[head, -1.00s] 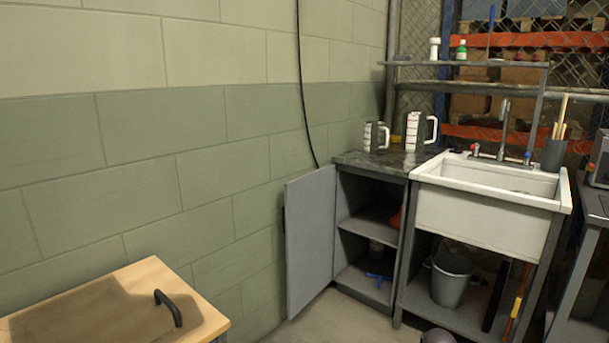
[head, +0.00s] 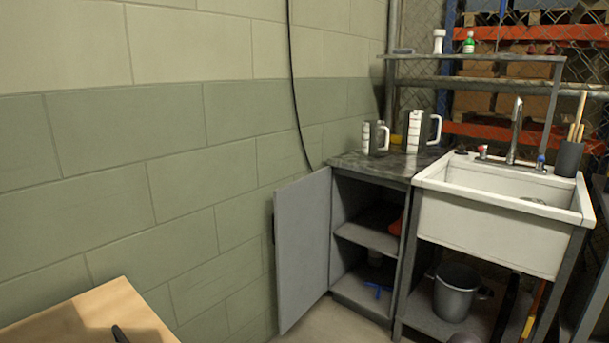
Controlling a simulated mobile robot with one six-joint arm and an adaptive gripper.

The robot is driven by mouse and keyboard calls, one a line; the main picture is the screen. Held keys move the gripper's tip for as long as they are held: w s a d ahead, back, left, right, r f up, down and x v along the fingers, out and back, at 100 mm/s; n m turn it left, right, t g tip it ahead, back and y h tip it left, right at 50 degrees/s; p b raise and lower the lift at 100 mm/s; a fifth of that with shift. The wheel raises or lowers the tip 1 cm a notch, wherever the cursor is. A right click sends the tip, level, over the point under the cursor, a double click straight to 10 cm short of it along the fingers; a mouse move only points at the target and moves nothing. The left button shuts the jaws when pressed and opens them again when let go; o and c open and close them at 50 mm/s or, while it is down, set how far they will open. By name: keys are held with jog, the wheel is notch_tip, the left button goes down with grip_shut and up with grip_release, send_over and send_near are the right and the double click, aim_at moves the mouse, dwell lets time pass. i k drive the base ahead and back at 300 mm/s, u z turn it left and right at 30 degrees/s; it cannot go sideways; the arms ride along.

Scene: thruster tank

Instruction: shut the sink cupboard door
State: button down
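The sink cupboard door (head: 303,250) is a flat grey panel. It stands wide open, swung out to the left of the cupboard, with its outer edge close to the green block wall. A dark handle shows partly at its left edge. The cupboard (head: 362,314) is a dark grey box beside the sink, with its front open. Inside, a shelf (head: 367,237) is visible, with a blue item (head: 377,289) at the bottom and a reddish item on the shelf's right. My gripper is not in view.
A white sink (head: 497,225) stands right of the cupboard, with a grey bucket (head: 456,292) below it. Two jugs (head: 413,131) stand on the worktop. A wooden table (head: 95,318) is at the lower left. A little bare floor (head: 325,325) shows before the cupboard.

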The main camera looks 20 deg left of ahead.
aim_at(301, 217)
jog(key=z, duration=0.05)
jog(key=i, duration=1.5)
jog(key=u, duration=0.6)
